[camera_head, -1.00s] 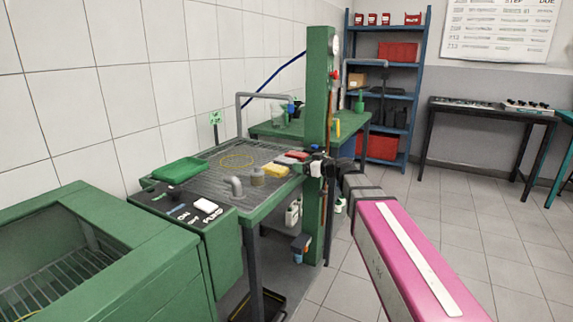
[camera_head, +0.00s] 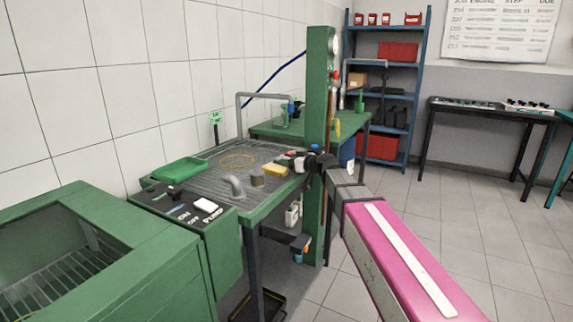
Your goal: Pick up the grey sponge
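My gripper (camera_head: 285,160) is over the right back part of the green wash table's grated top (camera_head: 205,183), reaching left past the green post. It is small and partly blends with what lies behind it, so its fingers cannot be read as open or shut. A yellow block (camera_head: 274,170) lies on the grate just below and left of my gripper. A short grey-brown cylinder (camera_head: 257,179) stands left of the yellow block. I cannot clearly pick out a grey sponge; the spot around my gripper is covered by it.
The green post (camera_head: 319,130) stands close beside my wrist. A control box (camera_head: 190,210) with a white block (camera_head: 206,205) is in front.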

